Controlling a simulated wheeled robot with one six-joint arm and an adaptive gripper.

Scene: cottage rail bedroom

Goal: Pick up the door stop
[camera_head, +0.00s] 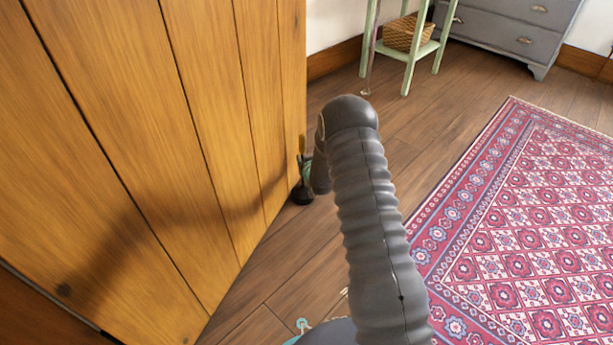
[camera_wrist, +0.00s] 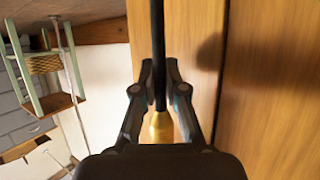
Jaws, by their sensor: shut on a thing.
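The door stop (camera_wrist: 158,40) is a thin black rod with a brass-coloured end in the wrist view. The rod runs up between my fingers, and the brass end lies near the palm. My gripper (camera_wrist: 160,77) is shut on the rod. In the head view the door stop's dark rounded foot (camera_head: 303,196) shows low beside the door edge, with a yellow tip above it. My gripper there is mostly hidden behind my grey ribbed arm. I cannot tell whether the foot touches the floor.
A wooden plank door (camera_head: 150,130) stands close on the left of the door stop. A patterned red rug (camera_head: 530,230) lies to the right. A green stand (camera_head: 428,48) with a wicker basket (camera_head: 403,33) and a grey dresser (camera_head: 510,30) are behind. Bare floor lies between door and rug.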

